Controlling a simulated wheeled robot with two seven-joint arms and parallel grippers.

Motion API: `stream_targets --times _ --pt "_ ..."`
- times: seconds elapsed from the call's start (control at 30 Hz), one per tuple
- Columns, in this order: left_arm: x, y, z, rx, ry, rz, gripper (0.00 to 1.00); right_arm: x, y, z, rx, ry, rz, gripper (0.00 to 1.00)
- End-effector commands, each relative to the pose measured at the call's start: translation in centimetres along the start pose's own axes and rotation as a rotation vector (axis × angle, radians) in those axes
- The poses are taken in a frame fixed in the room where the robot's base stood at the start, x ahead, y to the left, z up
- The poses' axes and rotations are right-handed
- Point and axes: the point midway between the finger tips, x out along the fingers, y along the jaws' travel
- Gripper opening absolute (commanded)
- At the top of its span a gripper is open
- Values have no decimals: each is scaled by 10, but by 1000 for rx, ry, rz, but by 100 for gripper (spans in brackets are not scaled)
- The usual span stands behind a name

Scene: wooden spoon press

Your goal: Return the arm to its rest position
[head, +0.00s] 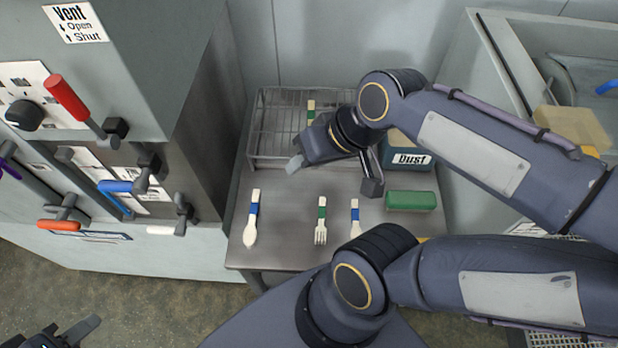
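My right gripper (333,178) is above the metal table, in front of the wire rack, with its fingers spread apart. I see nothing between them. My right arm reaches in from the right and covers part of the rack and of the blue Dust box. My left gripper (66,333) is low in the bottom left corner, over the floor and partly cut off by the frame edge. Its fingers are too dark and cropped to tell their opening.
A blue-banded spoon (252,218), a green-banded fork (321,222) and another blue-banded utensil (355,213) lie on the table (285,245). The wire rack (270,130) holds a green-banded utensil (311,110). The Dust box (410,159) and green block (411,201) are right. A levered machine (150,60) stands left.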

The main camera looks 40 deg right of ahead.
Motion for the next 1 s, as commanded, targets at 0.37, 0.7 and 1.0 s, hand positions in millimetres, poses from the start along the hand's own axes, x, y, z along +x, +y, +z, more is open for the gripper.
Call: stream_targets --times 0.37,0.7,1.0 --pt "0 0 0 0 0 0 36 7 -11 35 -70 47 -42 37" --pt "0 0 0 0 0 0 36 7 -10 34 -68 47 -42 37" --pt "0 0 0 0 0 0 36 7 -10 34 -68 47 -41 37"
